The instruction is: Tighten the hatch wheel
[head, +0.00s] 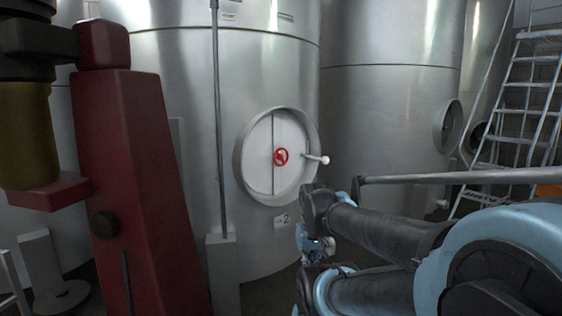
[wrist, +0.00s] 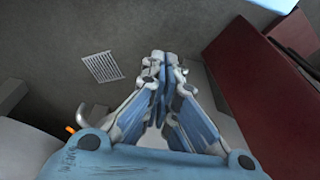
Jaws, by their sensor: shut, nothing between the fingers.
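The hatch wheel (head: 281,156) is a small red handwheel at the middle of a round white hatch (head: 258,160) on a steel tank. A pale lever (head: 317,159) sticks out at the hatch's right edge. In the head view my gripper (head: 316,252) is low in front of the tank, below and right of the wheel and apart from it. In the wrist view my gripper (wrist: 163,60) has its fingertips together with nothing between them, above the grey floor. The wheel does not show in the wrist view.
A dark red machine (head: 135,190) stands close on the left. A thin vertical pipe (head: 217,120) runs left of the hatch. A second tank (head: 390,100) and a metal ladder (head: 525,100) stand at the right. A floor grate (wrist: 102,67) shows in the wrist view.

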